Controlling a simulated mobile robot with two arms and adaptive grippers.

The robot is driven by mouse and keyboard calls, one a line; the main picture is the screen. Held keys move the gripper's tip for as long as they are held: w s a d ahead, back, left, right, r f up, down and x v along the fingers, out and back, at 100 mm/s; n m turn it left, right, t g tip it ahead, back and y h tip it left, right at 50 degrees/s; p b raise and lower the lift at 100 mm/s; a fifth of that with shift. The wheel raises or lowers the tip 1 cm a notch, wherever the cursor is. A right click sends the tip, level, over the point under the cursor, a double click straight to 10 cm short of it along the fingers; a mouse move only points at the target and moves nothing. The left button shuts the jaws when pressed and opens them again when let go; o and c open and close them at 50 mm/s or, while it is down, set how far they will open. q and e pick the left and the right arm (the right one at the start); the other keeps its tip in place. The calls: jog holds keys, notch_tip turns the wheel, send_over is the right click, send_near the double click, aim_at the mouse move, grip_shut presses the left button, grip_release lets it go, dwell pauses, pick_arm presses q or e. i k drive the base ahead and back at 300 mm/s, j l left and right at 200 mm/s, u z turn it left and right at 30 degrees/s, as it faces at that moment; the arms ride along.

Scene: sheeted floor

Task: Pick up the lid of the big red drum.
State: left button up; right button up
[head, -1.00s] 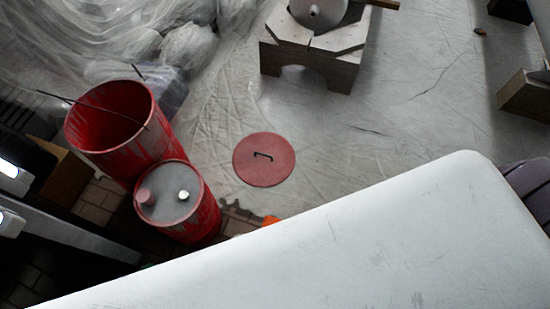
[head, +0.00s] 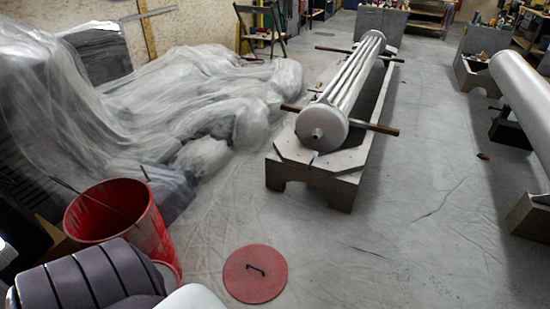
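The red round lid (head: 255,274) lies flat on the sheeted floor in the head view, low and near the middle. It has a dark bracket handle on top. The big red drum (head: 152,231) stands open at the lower left, to the left of the lid and apart from it. Thin dark rods stick out of the drum's mouth. Dark ribbed and white parts of my own body cover the lower left corner and part of the drum's base. Neither of my grippers shows in the head view.
A wooden cradle (head: 346,190) holding a long metal cylinder (head: 350,82) stands beyond the lid. Plastic sheeting (head: 200,90) heaps at the back left. Another pale cylinder (head: 522,100) lies at the right. The floor right of the lid is clear.

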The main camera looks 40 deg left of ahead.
aim_at(256, 274)
jog(key=i+l+z, duration=0.25)
jog(key=i+l, duration=0.15)
jog(key=l, duration=0.25)
jog(key=i+l+z, duration=0.2)
jog(key=i+l, duration=0.3)
jog(key=i+u, duration=0.45)
jog(key=i+l+u, duration=0.25)
jog(key=u, duration=0.25)
jog(key=i+u, duration=0.2)
jog(key=u, duration=0.3)
jog(key=i+u, duration=0.2)
jog(key=u, duration=0.25)
jog(key=i+u, duration=0.2)
jog(key=u, duration=0.3)
jog(key=i+l+u, duration=0.2)
jog(key=u, duration=0.3)
jog(key=i+l+u, duration=0.1)
jog(key=u, duration=0.4)
jog(key=l, duration=0.1)
